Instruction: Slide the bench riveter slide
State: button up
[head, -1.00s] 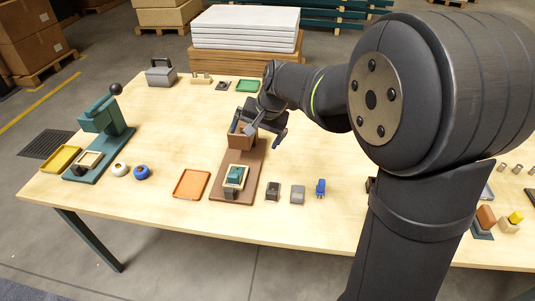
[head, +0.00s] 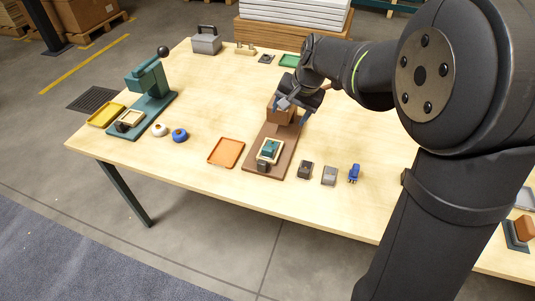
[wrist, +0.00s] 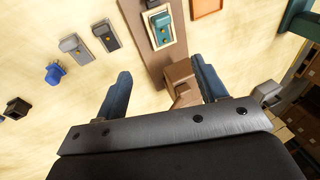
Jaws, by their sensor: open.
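A brown bench device (head: 262,150) stands on the table, with a long flat base and a raised brown block (head: 281,110) at its far end. A cream-framed pad with a teal piece (head: 269,149) sits on its near end. This looks like the riveter, though no label shows. My gripper (head: 289,103) is open at the brown block, partly hiding it. In the wrist view, the blue fingers (wrist: 161,68) stand apart on either side of the brown block (wrist: 181,83); contact cannot be told. The base (wrist: 160,45) runs away beyond them.
A teal press (head: 150,85) with a black ball lever stands at the left. An orange tray (head: 226,152) lies left of the brown base. A black piece (head: 305,169), a grey piece (head: 329,175) and a blue piece (head: 354,173) stand to its right.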

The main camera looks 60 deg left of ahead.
aim_at(262, 162)
jog(key=s+a+f+h, duration=0.1)
jog(key=s, duration=0.1)
jog(key=s+a+f+h, duration=0.1)
jog(key=s, duration=0.1)
jog(key=s+a+f+t+h, duration=0.1)
jog(key=s, duration=0.2)
jog(key=shift+f, duration=0.15)
jog(key=shift+c, duration=1.1)
jog(key=shift+h, duration=0.3)
notch_tip(262, 162, down, 18)
jog(key=shift+s+r, duration=0.15)
jog(key=shift+r, duration=0.1)
grip_shut()
